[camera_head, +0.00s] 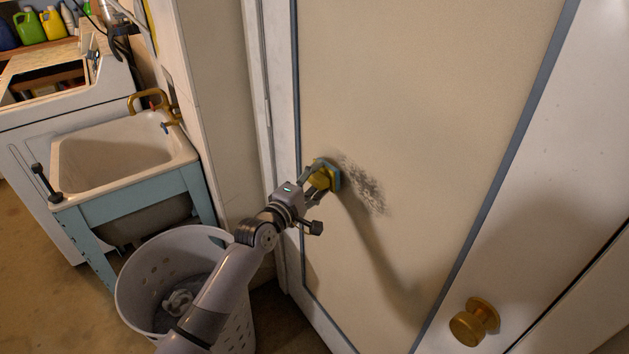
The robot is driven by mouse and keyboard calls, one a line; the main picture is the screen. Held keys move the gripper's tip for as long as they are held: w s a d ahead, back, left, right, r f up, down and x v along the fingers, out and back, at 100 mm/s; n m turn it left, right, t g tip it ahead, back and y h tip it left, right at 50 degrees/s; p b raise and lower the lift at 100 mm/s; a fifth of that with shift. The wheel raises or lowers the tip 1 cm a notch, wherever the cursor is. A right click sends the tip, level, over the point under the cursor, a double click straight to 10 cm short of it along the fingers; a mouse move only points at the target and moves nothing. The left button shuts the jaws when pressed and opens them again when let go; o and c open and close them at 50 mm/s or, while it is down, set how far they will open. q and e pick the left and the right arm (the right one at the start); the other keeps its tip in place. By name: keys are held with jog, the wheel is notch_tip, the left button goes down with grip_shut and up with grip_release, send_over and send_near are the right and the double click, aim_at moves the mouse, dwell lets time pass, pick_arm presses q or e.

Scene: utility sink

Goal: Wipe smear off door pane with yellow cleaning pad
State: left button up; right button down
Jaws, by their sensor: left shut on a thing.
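The door pane (420,80) is a large cream panel with a blue-grey border. A dark speckled smear (362,186) shows on the pane's left part. My left gripper (322,181) is shut on the yellow cleaning pad (321,178), which has a blue face turned to the pane. The pad is at the left edge of the smear, at or very close to the pane; I cannot tell whether it touches. The gripper hides part of the pad. My right gripper is not in view.
A brass knob (474,322) sticks out at the door's lower right. A white perforated basket (240,318) stands under my left arm. A utility sink (120,160) with a brass faucet (150,101) stands at the left. The pane right of the smear is clear.

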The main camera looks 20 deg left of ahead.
aim_at(331, 184)
pick_arm(q)
jog(key=shift+w+d, duration=0.45)
jog(key=shift+w, duration=0.1)
jog(key=shift+r, duration=0.1)
jog(key=shift+s+d+r+p, duration=0.1)
jog(key=shift+s+d+p, duration=0.6)
jog(key=shift+p, duration=0.3)
jog(key=shift+s+d+p, duration=0.5)
jog(key=shift+s+d, duration=0.05)
jog(key=shift+d, duration=0.15)
jog(key=shift+s+d+p, duration=0.45)
jog(key=shift+d+p, duration=0.3)
jog(key=shift+s+d+p, duration=0.45)
jog(key=shift+s+d, duration=0.05)
jog(key=shift+d, duration=0.2)
